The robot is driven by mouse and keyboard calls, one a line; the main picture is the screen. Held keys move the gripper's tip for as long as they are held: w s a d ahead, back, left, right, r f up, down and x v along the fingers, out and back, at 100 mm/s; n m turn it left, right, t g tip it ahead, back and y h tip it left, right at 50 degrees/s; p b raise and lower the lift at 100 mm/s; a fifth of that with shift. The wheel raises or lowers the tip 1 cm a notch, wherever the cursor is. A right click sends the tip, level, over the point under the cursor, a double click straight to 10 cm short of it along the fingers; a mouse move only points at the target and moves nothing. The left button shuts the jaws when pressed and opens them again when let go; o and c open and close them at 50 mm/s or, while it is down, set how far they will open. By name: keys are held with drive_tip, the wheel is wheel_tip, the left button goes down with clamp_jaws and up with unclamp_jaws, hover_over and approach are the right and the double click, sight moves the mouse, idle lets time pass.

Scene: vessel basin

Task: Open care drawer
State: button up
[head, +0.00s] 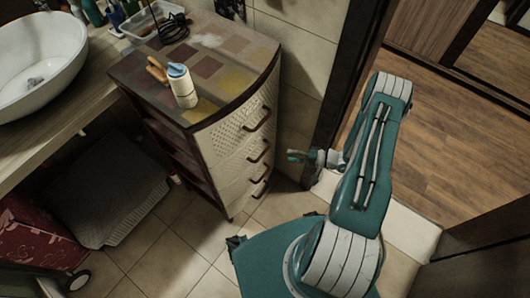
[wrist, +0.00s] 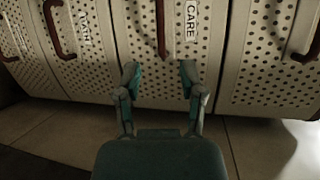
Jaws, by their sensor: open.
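The drawer unit (head: 235,140) is a cream, perforated cabinet with brown handles, and its visible drawers look shut. In the wrist view the drawers appear side by side. The care drawer (wrist: 205,75) has a white label reading CARE (wrist: 191,20) and a brown handle (wrist: 160,30) left of the label. My gripper (wrist: 158,72) is open and empty, its two fingers pointing at the care drawer's front. The handle lies beyond the fingertips, roughly in line with the gap. In the head view my gripper (head: 293,156) is right of the drawer fronts, apart from the handles.
A white bottle with a blue cap (head: 182,86) stands on the unit's top. A sink (head: 40,62) and a plastic bin (head: 152,18) are at the upper left. A dark door frame (head: 350,70) stands close behind my arm. Tiled floor (head: 165,262) lies in front.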

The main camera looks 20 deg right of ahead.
sight(264, 152)
drive_tip(key=x, duration=1)
drive_tip(key=shift+w+a+f, duration=0.15)
drive_tip(key=shift+w+a, duration=0.05)
drive_tip(key=shift+a, duration=0.15)
drive_tip(key=shift+c, duration=0.3)
clamp_jaws()
